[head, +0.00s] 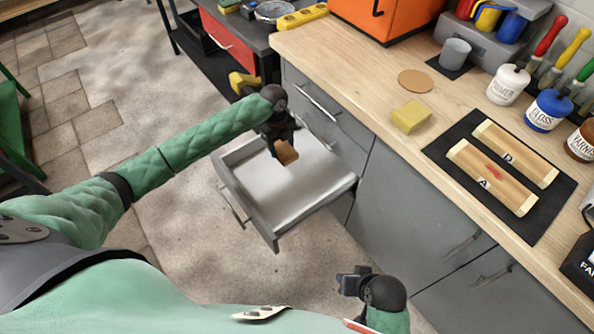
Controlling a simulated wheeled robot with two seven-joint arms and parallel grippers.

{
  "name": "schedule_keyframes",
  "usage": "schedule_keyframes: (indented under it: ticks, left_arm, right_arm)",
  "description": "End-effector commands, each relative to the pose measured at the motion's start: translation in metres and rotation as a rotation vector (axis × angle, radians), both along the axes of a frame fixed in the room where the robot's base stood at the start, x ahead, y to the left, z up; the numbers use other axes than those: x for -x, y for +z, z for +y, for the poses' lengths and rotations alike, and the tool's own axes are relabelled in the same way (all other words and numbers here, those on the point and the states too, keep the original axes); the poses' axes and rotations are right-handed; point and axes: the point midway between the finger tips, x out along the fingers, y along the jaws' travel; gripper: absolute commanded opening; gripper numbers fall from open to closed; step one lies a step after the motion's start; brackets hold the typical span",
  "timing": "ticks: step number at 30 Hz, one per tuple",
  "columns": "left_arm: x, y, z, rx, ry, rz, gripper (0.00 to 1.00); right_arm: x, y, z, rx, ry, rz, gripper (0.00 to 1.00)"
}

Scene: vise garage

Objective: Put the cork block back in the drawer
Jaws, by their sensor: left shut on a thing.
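The brown cork block (286,152) is in the fingers of my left gripper (281,141), which is shut on it. The gripper reaches over the open drawer (299,199), and the block shows against the drawer's pale floor. I cannot tell whether the block touches the floor or hangs above it. The drawer is pulled out of the grey cabinet and its visible floor is bare. My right gripper (351,280) is low in front of the cabinet, away from the drawer; its finger gap is not clear.
The wooden worktop (350,80) holds a yellow block (411,117), a round cork disc (415,81), a dark mat (447,150) with two wooden pieces, and paint jars (508,84). A red drawer unit (229,42) stands behind. Open floor lies left of the drawer.

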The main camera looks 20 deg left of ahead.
Motion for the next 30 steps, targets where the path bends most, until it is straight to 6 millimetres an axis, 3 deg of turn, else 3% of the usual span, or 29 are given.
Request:
schedule_keyframes:
  ticks: [9,15,30]
  left_arm:
    - [0.005,-0.040,0.002,-0.001,0.007,0.002,0.34]
    - [0.005,-0.068,0.003,-0.002,0.007,0.001,0.34]
    - [0.005,-0.111,0.003,-0.002,0.006,0.000,0.34]
  right_arm:
    - [0.006,0.026,0.001,-0.010,0.008,-0.002,0.36]
    - [0.006,0.028,-0.003,-0.002,0.005,0.007,0.36]
    - [0.008,0.031,-0.009,0.013,0.003,0.022,0.36]
